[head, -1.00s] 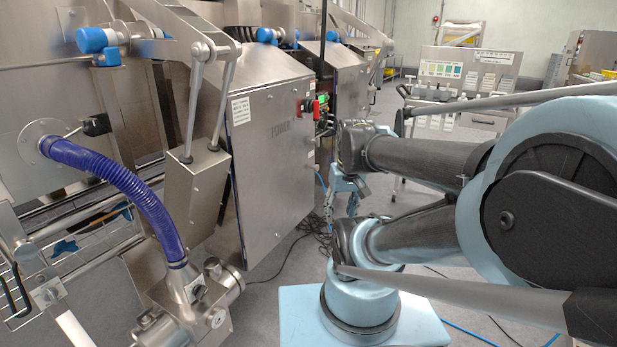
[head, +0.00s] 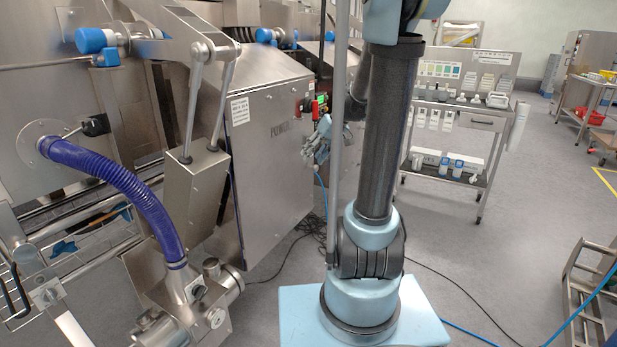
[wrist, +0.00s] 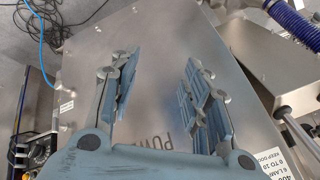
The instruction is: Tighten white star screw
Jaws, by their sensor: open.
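I cannot make out a white star screw in either view. My gripper (head: 318,142) is beside the front right part of the steel cabinet (head: 262,165) in the head view. In the wrist view my gripper (wrist: 158,75) is open with nothing between its two blue-grey fingers. The flat cabinet panel (wrist: 150,45) with the POWER lettering lies beyond the fingers. I cannot tell how far the fingertips are from the panel.
A control box with a red switch (head: 317,106) sits at the cabinet's right edge. A purple hose (head: 125,180) and metal fittings stand at left. Cables (head: 318,224) lie on the floor.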

